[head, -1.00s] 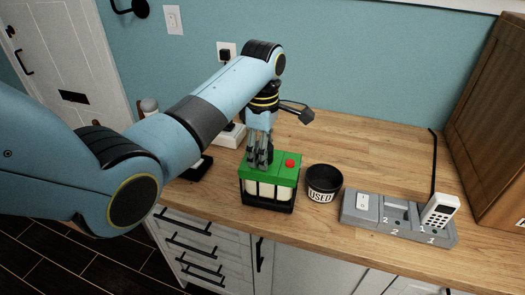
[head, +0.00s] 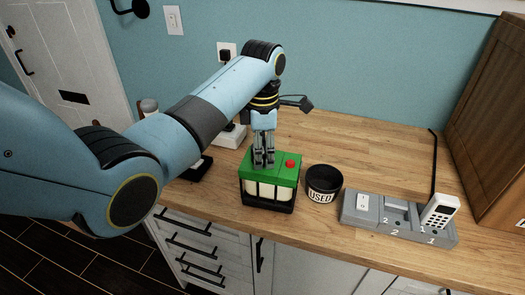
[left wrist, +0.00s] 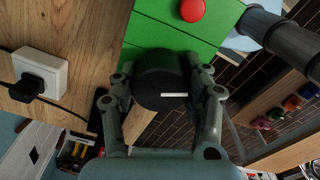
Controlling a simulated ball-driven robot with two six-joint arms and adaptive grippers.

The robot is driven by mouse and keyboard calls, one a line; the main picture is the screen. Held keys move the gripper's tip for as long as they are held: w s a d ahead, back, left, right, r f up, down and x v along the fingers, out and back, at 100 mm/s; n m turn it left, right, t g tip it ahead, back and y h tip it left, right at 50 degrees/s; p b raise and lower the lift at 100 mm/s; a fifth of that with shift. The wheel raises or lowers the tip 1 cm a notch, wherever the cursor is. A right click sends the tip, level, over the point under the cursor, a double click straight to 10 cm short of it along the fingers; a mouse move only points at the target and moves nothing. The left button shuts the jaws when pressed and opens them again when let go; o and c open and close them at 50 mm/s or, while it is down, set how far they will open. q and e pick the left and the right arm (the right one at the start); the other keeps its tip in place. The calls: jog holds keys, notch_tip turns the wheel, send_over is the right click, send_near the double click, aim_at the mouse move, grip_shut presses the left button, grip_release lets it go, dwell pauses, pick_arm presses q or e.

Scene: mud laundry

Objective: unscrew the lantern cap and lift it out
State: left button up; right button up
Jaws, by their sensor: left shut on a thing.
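The lantern has a green top (head: 284,176), a red button (head: 290,163), cream sides and a black base; it stands upright on the counter. My left gripper (head: 263,162) points straight down at the left part of the green top. In the left wrist view its fingers (left wrist: 168,92) are shut on the dark round lantern cap (left wrist: 158,70), which has a white line on its face. The green top (left wrist: 150,33) shows behind the cap. The fingers hide the cap in the head view, and I cannot tell how far it is unscrewed. My right gripper is not in view.
A black bowl marked USED (head: 323,184) stands just right of the lantern. Further right is a grey numbered tray (head: 405,222) with a white handset (head: 439,210) on it. A white box (head: 231,136) and a black item lie behind left. The back counter is clear.

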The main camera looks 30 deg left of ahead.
pick_arm(q)
jog(key=shift+f+n, duration=0.1)
jog(key=shift+n, duration=0.4)
jog(key=n, duration=0.3)
jog(key=o, duration=1.2)
jog(key=c, duration=0.4)
jog(key=shift+o, duration=0.2)
jog(key=shift+r, duration=0.2)
jog(key=shift+r, duration=3.45)
